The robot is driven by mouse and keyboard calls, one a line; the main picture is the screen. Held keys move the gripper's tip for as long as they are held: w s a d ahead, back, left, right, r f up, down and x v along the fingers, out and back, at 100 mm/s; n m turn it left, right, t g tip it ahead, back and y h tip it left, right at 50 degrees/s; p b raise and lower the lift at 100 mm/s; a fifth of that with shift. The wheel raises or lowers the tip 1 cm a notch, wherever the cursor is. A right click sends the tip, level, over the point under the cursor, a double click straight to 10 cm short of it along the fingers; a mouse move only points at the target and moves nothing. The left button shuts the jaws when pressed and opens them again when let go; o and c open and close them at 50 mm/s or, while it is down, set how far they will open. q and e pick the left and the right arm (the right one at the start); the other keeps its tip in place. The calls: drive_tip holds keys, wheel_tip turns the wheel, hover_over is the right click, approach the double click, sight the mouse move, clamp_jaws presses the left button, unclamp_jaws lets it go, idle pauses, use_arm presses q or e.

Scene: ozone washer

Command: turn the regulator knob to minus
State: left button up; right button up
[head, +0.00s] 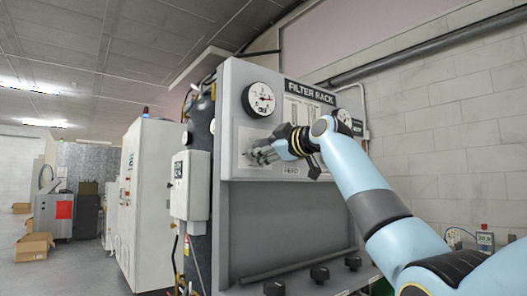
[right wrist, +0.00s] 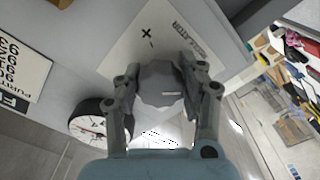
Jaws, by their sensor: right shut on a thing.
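The regulator knob (right wrist: 158,84) is a grey faceted knob with a short pale mark on its face. It sits on a white plate (right wrist: 195,20) lettered REGULATOR, with small black marks (right wrist: 147,37) beside the knob. My right gripper (right wrist: 160,75) has one finger on each side of the knob and is shut on it. In the head view my right gripper (head: 260,154) is at the plate (head: 246,137) on the filter rack (head: 228,190), and the knob is mostly hidden behind the fingers. I cannot read the knob's setting clearly. My left gripper is not in view.
A round gauge (head: 262,98) is above the plate, and another gauge (head: 344,117) is to the right. A FILTER RACK sign (head: 310,92) is over a text panel. Several black knobs (head: 320,273) line the rack's lower edge. A white cabinet (head: 150,190) stands left.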

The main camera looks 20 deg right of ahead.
drive_tip(key=shift+f, duration=0.25)
drive_tip(key=o, duration=1.2)
drive_tip(key=shift+r, duration=0.1)
drive_tip(key=shift+r, duration=0.1)
drive_tip(key=v, duration=1.2)
